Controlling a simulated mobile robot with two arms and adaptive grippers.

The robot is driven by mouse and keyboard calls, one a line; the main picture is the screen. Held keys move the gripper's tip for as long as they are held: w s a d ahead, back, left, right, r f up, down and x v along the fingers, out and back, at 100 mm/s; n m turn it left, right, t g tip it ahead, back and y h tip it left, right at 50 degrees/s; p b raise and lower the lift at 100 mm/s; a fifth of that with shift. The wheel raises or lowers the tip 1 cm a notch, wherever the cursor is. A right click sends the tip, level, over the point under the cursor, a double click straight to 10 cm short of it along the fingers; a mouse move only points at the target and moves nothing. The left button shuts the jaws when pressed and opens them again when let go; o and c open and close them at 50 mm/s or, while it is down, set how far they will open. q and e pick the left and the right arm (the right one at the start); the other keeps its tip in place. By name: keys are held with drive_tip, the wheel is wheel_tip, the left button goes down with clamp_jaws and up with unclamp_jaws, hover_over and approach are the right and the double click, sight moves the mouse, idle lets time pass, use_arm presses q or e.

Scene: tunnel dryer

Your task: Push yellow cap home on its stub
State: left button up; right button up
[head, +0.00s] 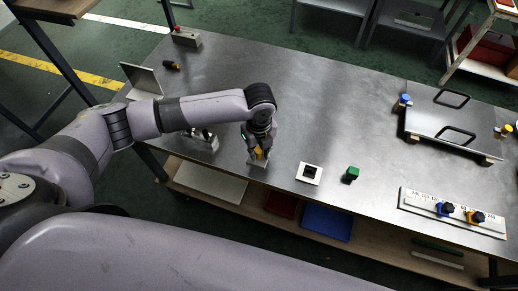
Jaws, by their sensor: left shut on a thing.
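The yellow cap (259,153) is between the fingers of my left gripper (260,151), which points down near the front edge of the metal table. The gripper is shut on the cap and hides much of it. A small grey block (258,162) is directly below the cap and looks like the base of the stub. The stub itself is hidden, and I cannot tell how far down the cap sits on it. My right gripper is out of view.
A white square frame (309,174) and a green block (351,173) stand right of the gripper. A grey fixture (203,139) is to its left. A plate with black handles (455,122) and a white scale rail (453,212) are at the right. The table's middle (330,110) is clear.

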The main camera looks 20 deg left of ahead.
sight(259, 151)
use_arm(q)
drive_tip(key=shift+f, duration=0.25)
drive_tip(key=o, duration=1)
drive_tip(key=shift+r, duration=0.1)
wheel_tip(259, 151, up, 12)
idle(0.4)
